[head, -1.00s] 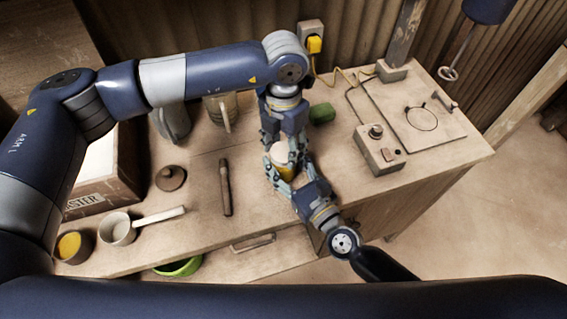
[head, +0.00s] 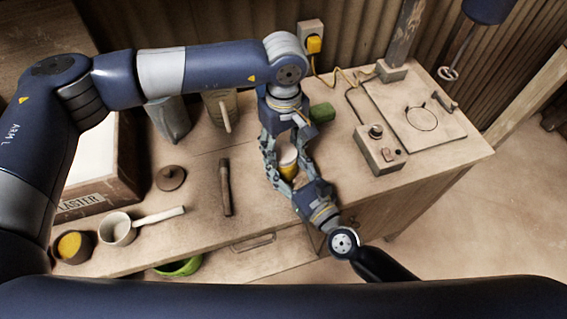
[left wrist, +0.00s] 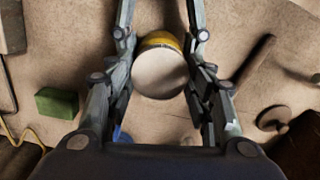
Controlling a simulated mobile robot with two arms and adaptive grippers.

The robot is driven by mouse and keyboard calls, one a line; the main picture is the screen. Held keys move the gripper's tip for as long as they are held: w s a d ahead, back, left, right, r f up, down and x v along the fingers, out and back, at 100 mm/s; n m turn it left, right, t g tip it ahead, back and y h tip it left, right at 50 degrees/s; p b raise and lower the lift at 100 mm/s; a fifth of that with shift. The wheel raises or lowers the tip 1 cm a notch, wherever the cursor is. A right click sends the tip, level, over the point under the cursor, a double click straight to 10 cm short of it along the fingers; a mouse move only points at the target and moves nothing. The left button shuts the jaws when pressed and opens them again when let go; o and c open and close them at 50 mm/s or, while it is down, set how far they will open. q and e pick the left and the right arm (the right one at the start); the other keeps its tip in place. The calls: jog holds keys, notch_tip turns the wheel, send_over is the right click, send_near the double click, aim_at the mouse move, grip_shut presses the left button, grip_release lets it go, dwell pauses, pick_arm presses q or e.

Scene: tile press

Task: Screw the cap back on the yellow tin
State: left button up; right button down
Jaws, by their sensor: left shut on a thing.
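The yellow tin (head: 289,173) stands upright near the front of the bench, between my two grippers. Its pale, whitish cap (left wrist: 160,74) is on top; the seam between them is too small to judge. My left gripper (head: 287,152) reaches in from behind and is shut on the cap, a finger on each side in the left wrist view. My right gripper (head: 291,178) comes from the front, its fingers closed on the tin's sides. The fingers hide parts of the tin.
A wooden stick (head: 225,187) and a brown lid (head: 171,178) lie to the left. A green block (head: 322,112) is close behind my left gripper. A control box (head: 380,150) stands to the right. The bench between tin and box is clear.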

pick_arm(q)
jog(key=m, duration=0.3)
jog(key=shift+m, duration=0.4)
jog(key=m, duration=0.4)
jog(key=o, duration=1.2)
jog(key=shift+o, duration=0.2)
notch_tip(320, 180, up, 12)
